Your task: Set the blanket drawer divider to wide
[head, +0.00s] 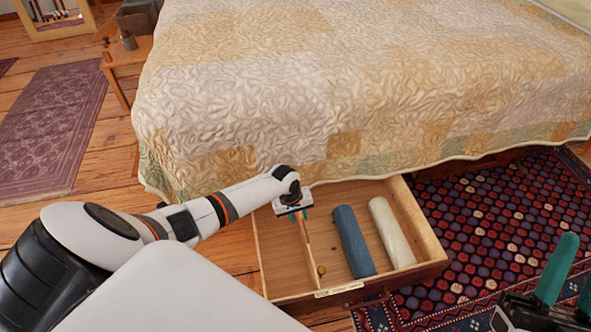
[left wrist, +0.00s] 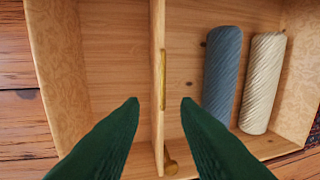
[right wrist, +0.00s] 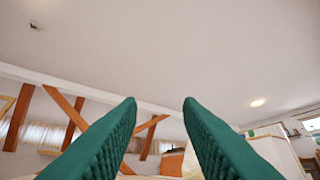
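The wooden drawer (head: 433,262) stands pulled out from under the bed. Its thin wooden divider (head: 306,251) runs front to back, left of the middle; in the left wrist view the divider (left wrist: 157,60) has a brass strip along it and a brass knob (left wrist: 171,167) near its end. A blue rolled blanket (head: 353,242) and a cream rolled blanket (head: 391,232) lie in the right compartment; the left one is empty. My left gripper (head: 298,216) is over the divider, its open fingers (left wrist: 160,102) either side of it in view; contact cannot be told. My right gripper (right wrist: 160,100) is open and empty, facing the ceiling.
The quilted bed (head: 350,90) rises directly behind the drawer. A patterned rug (head: 490,215) lies to the right and a purple rug (head: 50,125) to the left. A small wooden stand (head: 122,60) is at the back left. Bare floor shows left of the drawer.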

